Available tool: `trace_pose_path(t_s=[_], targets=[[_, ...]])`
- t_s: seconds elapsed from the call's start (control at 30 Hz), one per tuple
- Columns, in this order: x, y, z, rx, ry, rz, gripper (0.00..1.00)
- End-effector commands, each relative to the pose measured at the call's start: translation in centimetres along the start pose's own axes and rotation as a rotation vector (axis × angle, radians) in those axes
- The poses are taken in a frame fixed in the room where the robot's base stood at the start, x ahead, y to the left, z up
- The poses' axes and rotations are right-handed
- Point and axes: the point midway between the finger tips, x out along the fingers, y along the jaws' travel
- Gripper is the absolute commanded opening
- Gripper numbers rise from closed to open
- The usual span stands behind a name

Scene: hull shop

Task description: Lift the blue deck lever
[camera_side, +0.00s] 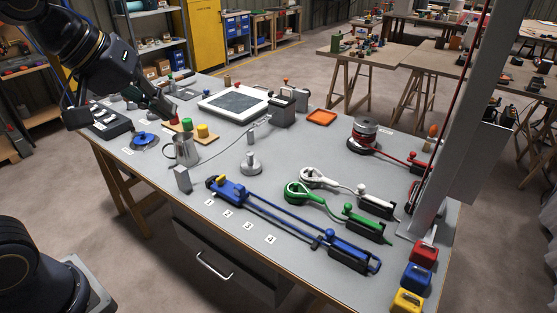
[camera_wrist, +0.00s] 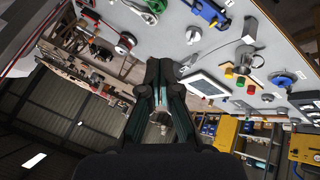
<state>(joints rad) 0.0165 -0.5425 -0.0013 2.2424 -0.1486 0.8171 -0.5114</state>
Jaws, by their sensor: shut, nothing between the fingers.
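The blue deck lever (camera_side: 345,250) lies on the grey workbench (camera_side: 290,160) at its front, a long blue frame with two bars, a blue knob and a blue body at its left end. Part of a blue body (camera_wrist: 210,12) shows at the top of the wrist view, probably the same lever. My gripper (camera_side: 172,117) is at the back left of the bench, well away from the lever, beside the red, green and yellow buttons. In the wrist view my gripper (camera_wrist: 160,62) is shut and empty, its fingers together.
A green lever (camera_side: 320,205) and a white lever (camera_side: 345,190) lie behind the blue one. A metal jug (camera_side: 186,150) and a weight with a knob (camera_side: 251,165) stand between my gripper and the lever. A grey column (camera_side: 450,130) rises at the right.

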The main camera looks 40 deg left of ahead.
Motion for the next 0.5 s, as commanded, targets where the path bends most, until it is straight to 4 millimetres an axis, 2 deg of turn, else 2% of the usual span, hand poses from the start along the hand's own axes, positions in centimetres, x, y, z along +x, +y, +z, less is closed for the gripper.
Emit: trace_pose_path(t_s=[0.17,0.27,0.37,0.4,0.47,0.5], targets=[[4.5,5.4,-4.1,-0.262,-0.075,0.038,0.00],[8.8,8.3,-5.8,-0.415,-0.136,0.039,0.00],[14.3,10.7,-6.5,-0.551,-0.202,0.019,0.00],[16.7,11.4,-6.5,-0.599,-0.228,0.006,0.00],[20.5,12.2,-6.0,-0.662,-0.267,-0.021,0.00],[23.0,12.6,-5.4,-0.698,-0.293,-0.041,0.00]])
